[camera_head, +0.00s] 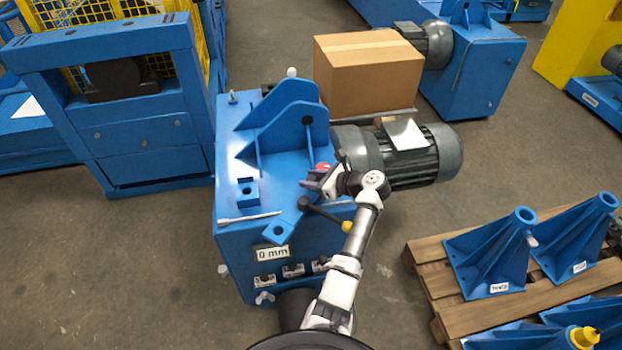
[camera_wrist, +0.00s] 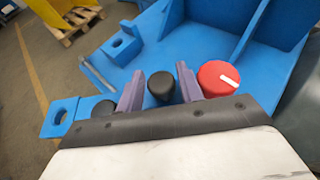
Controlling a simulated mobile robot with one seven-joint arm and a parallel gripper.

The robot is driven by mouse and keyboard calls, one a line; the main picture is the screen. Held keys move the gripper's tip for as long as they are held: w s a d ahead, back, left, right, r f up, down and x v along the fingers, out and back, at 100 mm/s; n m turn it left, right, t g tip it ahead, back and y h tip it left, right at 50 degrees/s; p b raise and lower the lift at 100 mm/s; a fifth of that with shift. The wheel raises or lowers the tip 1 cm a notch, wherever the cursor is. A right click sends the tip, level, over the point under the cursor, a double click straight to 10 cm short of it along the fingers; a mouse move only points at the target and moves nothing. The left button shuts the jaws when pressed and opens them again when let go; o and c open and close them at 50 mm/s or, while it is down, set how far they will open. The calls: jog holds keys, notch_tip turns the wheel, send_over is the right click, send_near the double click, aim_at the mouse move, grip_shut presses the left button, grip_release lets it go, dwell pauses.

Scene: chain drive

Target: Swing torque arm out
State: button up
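My gripper (camera_head: 314,184) is over the top of the blue machine (camera_head: 230,185), close to a red knob (camera_head: 322,168). In the wrist view its two purple fingers (camera_wrist: 160,88) stand apart, one on each side of a black knob (camera_wrist: 161,87). Whether they touch or clamp it I cannot tell. The red knob (camera_wrist: 219,78) with a white mark is just right of the right finger. A flat blue bar, seemingly the torque arm (camera_head: 279,232), sticks out over the front edge; its holed end (camera_wrist: 60,116) shows in the wrist view. My gripper hides the bar's other end.
A black-knobbed lever (camera_head: 304,203) and a yellow ball (camera_head: 347,227) are beside my arm. A metal rod (camera_head: 250,217) lies on the machine top. A blue bracket (camera_head: 290,115), grey motor (camera_head: 425,158) and cardboard box (camera_head: 367,75) are behind. A pallet (camera_head: 432,278) holds blue brackets.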

jog(key=b+v, duration=0.2)
jog(key=v, duration=1.1)
jog(key=shift+d, duration=0.2)
